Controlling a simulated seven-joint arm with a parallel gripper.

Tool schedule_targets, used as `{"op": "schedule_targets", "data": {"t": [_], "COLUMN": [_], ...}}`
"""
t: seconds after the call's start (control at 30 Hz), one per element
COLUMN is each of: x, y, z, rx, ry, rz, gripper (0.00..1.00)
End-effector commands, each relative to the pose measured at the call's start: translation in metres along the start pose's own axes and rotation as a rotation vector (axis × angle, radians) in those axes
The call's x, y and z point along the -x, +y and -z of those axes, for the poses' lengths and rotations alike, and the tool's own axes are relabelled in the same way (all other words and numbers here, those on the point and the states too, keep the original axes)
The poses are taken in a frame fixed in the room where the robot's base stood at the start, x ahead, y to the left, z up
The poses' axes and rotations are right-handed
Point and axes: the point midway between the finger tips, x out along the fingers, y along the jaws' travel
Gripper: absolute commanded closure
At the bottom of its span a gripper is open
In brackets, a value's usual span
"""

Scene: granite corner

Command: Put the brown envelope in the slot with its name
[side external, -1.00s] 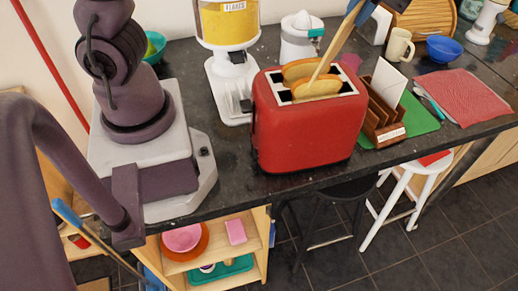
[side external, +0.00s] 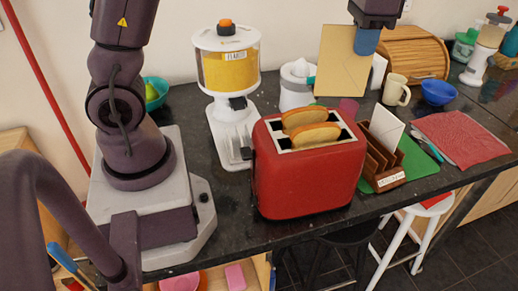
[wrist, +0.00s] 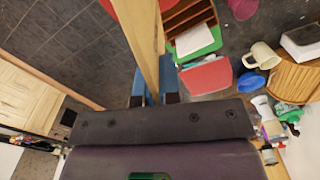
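The brown envelope (side external: 343,62) hangs upright in my gripper (side external: 367,42), above the counter behind the toaster. In the wrist view the same envelope (wrist: 145,40) shows nearly edge-on between the blue fingers of my gripper (wrist: 157,88). My gripper is shut on the envelope's upper right part. The wooden letter rack (side external: 376,169) stands right of the toaster and has several slots. A white envelope (side external: 387,127) stands in a rear slot. A label (side external: 391,180) is on the rack's front, too small to read. The rack also shows in the wrist view (wrist: 188,12).
A red toaster (side external: 305,180) with two bread slices stands left of the rack. A green mat (side external: 420,166) lies under the rack. A mug (side external: 396,90), blue bowl (side external: 438,92), red cloth (side external: 465,137) and bread box (side external: 420,50) are to the right. A cereal dispenser (side external: 226,70) stands left.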

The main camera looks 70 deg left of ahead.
Motion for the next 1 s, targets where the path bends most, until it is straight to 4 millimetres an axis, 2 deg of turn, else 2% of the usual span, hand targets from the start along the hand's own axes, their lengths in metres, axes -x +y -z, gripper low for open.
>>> {"op": "schedule_targets", "data": {"t": [0.1,0.37,0.57,0.8,1.0], "x": [-0.011,-0.02,-0.041,-0.081,-0.108], "y": [0.0,-0.003,-0.013,-0.026,-0.033], "z": [0.0,0.01,0.041,0.085,0.107], "rx": [0.002,-0.077,-0.359,-0.8,-1.08], "ry": [-0.006,-0.006,-0.006,0.002,0.009], "rz": [-0.01,-0.014,-0.018,-0.021,-0.021], "gripper": [1.0,1.0,1.0,1.0,1.0]}}
